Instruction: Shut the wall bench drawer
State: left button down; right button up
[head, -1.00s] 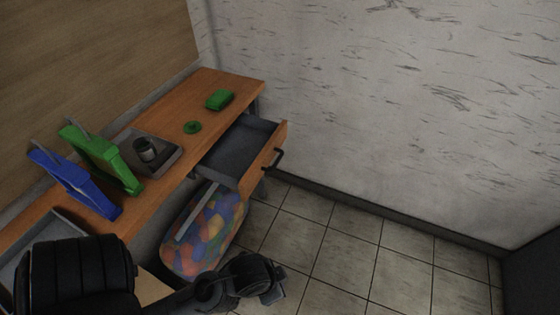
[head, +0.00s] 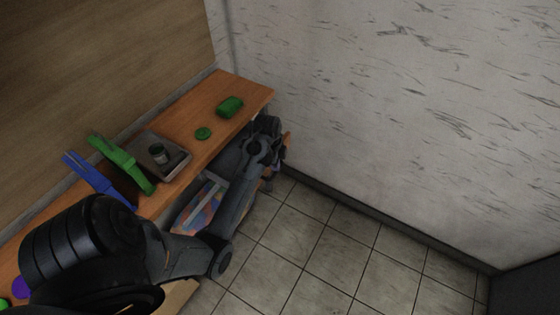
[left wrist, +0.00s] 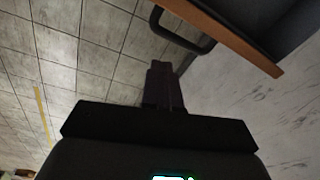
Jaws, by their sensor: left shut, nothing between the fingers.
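The wall bench (head: 236,88) has a wooden top and runs along the left wall. Its drawer stands open at the far end; a bit of the wooden drawer front (head: 288,143) shows past my left arm, which covers most of the drawer. In the left wrist view the wooden drawer front (left wrist: 232,42) with its dark handle (left wrist: 181,32) is at the top, with the dark drawer body behind it. My left gripper (left wrist: 162,68) is shut and empty, just below the handle in that view; I cannot tell whether it touches. My right gripper is not in view.
A bag of coloured balloons (head: 196,208) is below. The tiled floor (head: 350,245) is clear.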

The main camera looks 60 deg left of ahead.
pick_arm(q)
jog(key=w+a+r+m+h+p, duration=0.1)
jog(key=w+r+m+h+p, duration=0.1)
jog(key=w+r+m+h, duration=0.1)
notch_tip(320, 180, down, 10)
jog(key=b, duration=0.1)
jog(key=shift+s+a+t, duration=0.15)
jog(key=shift+a+t, duration=0.2)
jog(key=shift+t, duration=0.05)
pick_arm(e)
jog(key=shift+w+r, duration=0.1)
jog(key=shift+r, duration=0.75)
pick_arm(q)
jog(key=shift+a, duration=0.1)
